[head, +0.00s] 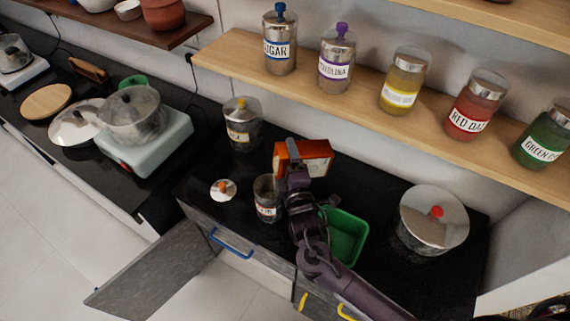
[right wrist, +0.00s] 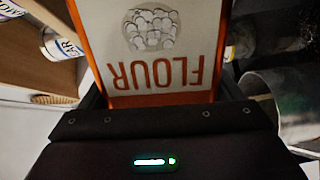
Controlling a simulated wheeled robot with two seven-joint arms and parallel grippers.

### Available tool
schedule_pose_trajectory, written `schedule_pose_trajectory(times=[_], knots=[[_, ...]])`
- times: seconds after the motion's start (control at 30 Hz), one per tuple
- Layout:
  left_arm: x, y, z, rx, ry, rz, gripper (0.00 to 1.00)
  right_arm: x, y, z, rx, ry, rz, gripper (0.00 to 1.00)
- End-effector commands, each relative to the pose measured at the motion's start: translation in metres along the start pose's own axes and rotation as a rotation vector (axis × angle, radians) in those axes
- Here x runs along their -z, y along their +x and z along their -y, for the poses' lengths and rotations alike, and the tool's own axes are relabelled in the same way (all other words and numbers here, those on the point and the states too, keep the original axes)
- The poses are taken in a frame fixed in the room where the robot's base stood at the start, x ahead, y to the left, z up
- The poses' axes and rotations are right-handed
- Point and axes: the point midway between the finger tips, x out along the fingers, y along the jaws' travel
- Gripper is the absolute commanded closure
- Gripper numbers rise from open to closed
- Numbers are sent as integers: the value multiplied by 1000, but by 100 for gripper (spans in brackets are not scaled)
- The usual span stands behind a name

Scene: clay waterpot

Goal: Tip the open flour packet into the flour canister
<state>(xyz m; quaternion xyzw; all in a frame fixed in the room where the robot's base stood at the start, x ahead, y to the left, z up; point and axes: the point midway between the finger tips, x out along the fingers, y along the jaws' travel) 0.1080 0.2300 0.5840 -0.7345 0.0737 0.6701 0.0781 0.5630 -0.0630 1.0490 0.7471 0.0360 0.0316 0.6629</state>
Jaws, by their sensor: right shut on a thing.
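The flour packet (head: 318,158) is orange with a pale face. It is held above the counter, just right of and behind the canister; I cannot tell its exact tilt or see its opening. In the right wrist view the packet (right wrist: 160,45) fills the middle, its FLOUR lettering upside down. My right gripper (head: 293,160) is shut on it. The flour canister (head: 266,198), clear with a partly hidden red-lettered label, stands upright and lidless on the black counter, beside my right gripper. A round lid with an orange knob (head: 223,189) lies left of it. My left gripper is out of view.
A green bin (head: 347,238) is partly behind my right arm. A lidded pot (head: 433,220) stands at right, and a yellow-knobbed jar (head: 242,124) behind the canister. A wooden shelf (head: 230,62) with several jars overhangs the back. A cabinet door (head: 155,275) hangs open below.

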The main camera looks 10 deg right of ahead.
Motion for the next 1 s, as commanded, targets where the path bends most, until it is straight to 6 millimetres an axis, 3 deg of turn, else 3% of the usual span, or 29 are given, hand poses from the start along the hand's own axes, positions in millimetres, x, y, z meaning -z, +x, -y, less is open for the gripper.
schedule_pose_trajectory(times=[1.0], knots=[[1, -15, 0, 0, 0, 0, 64, 6, 0, -5, -3, -120, 0, 45]])
